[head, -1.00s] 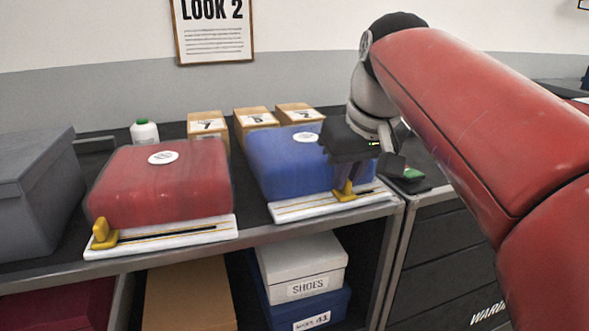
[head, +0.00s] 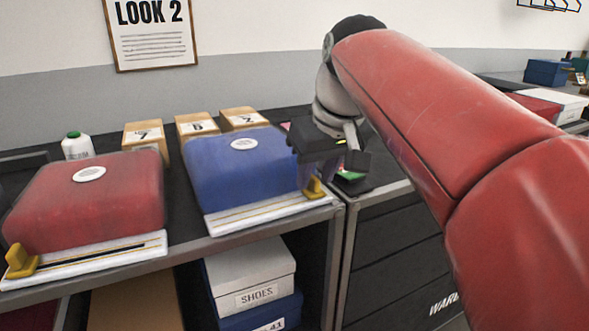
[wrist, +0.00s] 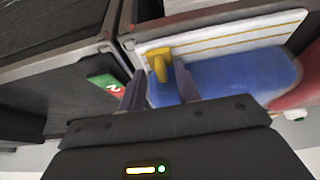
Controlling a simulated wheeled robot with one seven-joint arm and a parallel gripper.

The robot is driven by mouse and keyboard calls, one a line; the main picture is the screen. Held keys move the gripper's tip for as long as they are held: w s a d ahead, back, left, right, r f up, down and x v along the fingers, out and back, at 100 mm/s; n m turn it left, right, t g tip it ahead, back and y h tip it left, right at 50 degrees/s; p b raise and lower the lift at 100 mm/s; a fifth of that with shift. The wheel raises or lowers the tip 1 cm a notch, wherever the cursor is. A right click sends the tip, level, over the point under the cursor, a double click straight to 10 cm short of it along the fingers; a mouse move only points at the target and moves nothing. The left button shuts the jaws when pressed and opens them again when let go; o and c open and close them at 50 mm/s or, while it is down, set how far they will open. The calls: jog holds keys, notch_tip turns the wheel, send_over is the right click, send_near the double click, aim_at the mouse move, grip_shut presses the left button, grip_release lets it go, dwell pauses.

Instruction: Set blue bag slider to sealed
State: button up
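The blue bag (head: 235,170) lies on the shelf top, with a white slider track (head: 250,214) along its front edge. Its yellow slider (head: 315,188) stands near the right end of that track. My gripper (head: 312,184) is low over the slider, its fingers pointing down. In the wrist view, the yellow slider (wrist: 158,62) is between the spread fingers of my gripper (wrist: 158,80). The right finger is close against the slider; whether it touches is unclear. A gap shows on the left. Any track end marking is unreadable.
A red bag (head: 90,200) with its own yellow slider (head: 20,262) at the track's left end lies to the left. Numbered boxes (head: 195,128) and a white bottle (head: 77,147) stand behind. A green-and-red card (wrist: 106,84) lies on the dark cabinet beside.

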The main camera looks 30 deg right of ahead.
jog(key=shift+r, duration=0.15)
jog(key=p+v, duration=0.1)
jog(key=v, duration=0.6)
jog(key=shift+r, duration=0.25)
jog(key=shift+s, duration=0.15)
